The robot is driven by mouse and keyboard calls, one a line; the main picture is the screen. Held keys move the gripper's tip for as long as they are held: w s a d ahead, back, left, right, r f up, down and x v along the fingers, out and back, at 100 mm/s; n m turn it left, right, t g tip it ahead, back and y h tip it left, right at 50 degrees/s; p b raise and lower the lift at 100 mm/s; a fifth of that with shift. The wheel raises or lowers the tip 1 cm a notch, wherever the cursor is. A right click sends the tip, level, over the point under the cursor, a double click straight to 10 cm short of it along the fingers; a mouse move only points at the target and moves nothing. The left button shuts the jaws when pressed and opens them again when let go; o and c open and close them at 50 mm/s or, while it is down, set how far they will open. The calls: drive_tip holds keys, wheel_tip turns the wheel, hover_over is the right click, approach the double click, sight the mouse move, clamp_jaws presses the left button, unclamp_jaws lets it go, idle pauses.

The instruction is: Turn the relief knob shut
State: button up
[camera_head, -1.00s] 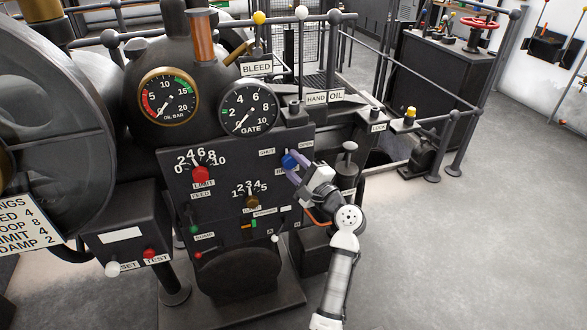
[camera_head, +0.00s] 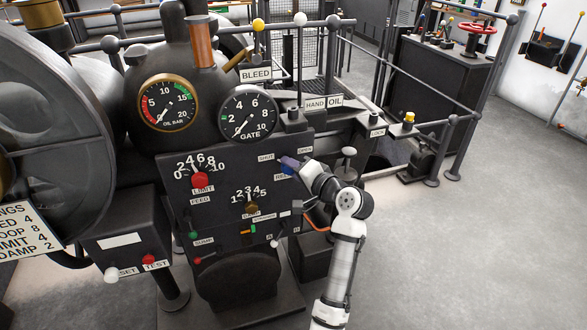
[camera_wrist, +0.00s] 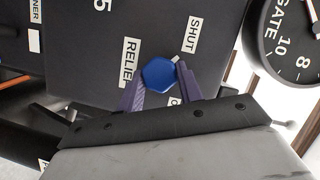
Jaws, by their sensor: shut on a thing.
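The relief knob (camera_wrist: 158,74) is a blue faceted knob on the dark control panel (camera_head: 225,160). My gripper (camera_wrist: 162,84) is shut on it, with one purple finger on each side. A small white mark (camera_wrist: 175,59) shows at the knob's edge, on the side toward the SHUT label (camera_wrist: 193,35). The RELIEF label (camera_wrist: 130,62) is on the knob's other side. Another label is mostly hidden behind the right finger. In the head view my gripper (camera_head: 289,164) is at the panel's upper right and covers most of the knob.
A red limit knob (camera_head: 200,181) and a brass knob (camera_head: 252,206) are on the same panel to the left. The gate gauge (camera_head: 249,113) and oil gauge (camera_head: 168,103) are above. A capped post (camera_head: 348,153) stands close right of my wrist. Open floor lies at right.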

drive_tip(key=shift+n, duration=0.4)
drive_tip(key=shift+h, duration=0.3)
drive_tip(key=o, duration=1)
drive_tip(key=b+v, duration=0.1)
drive_tip(key=v, duration=1.2)
drive_tip(key=shift+s+d+r, duration=0.2)
drive_tip(key=shift+s+d, duration=0.05)
drive_tip(key=shift+s, duration=0.05)
